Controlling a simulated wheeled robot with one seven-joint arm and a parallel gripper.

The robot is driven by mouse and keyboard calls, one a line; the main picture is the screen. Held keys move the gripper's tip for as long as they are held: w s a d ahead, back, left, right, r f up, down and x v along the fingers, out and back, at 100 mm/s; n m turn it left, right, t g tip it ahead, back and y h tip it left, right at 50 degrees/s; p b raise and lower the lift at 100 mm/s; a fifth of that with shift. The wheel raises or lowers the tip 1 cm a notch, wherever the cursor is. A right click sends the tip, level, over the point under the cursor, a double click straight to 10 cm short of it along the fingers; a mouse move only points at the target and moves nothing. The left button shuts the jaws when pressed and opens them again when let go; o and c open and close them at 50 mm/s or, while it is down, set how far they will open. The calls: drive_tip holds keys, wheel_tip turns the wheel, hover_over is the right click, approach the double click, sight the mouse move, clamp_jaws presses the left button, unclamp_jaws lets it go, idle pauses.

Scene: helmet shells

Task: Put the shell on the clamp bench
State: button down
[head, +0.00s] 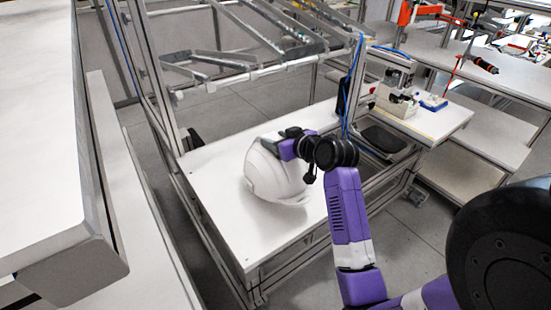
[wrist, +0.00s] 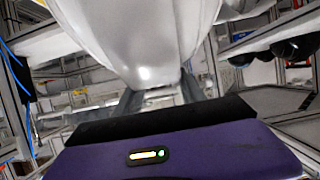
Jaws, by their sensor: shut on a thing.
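The shell (head: 270,180) is a smooth white helmet shell. It is over the white bench top (head: 225,215) in the middle of the head view; I cannot tell whether it touches the top. My gripper (head: 270,146) is at the shell's upper edge, its fingertips partly hidden. In the wrist view the shell (wrist: 140,35) fills the upper middle, and my gripper (wrist: 155,95) is shut on it, one finger showing on each side. A bench on the right (head: 440,121) carries a small grey device (head: 397,93); I cannot tell which bench is the clamp bench.
A metal frame with slanted rails (head: 250,65) stands over the back of the middle bench. A blue cable (head: 352,85) hangs from its right post. A large pale table (head: 45,140) fills the left side. The front of the middle bench top is bare.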

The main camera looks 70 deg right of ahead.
wheel_tip(320, 180, down, 7)
idle(0.5)
drive_tip(key=shift+f, duration=0.1)
drive_tip(key=shift+f, duration=0.15)
drive_tip(key=c, duration=0.7)
unclamp_jaws()
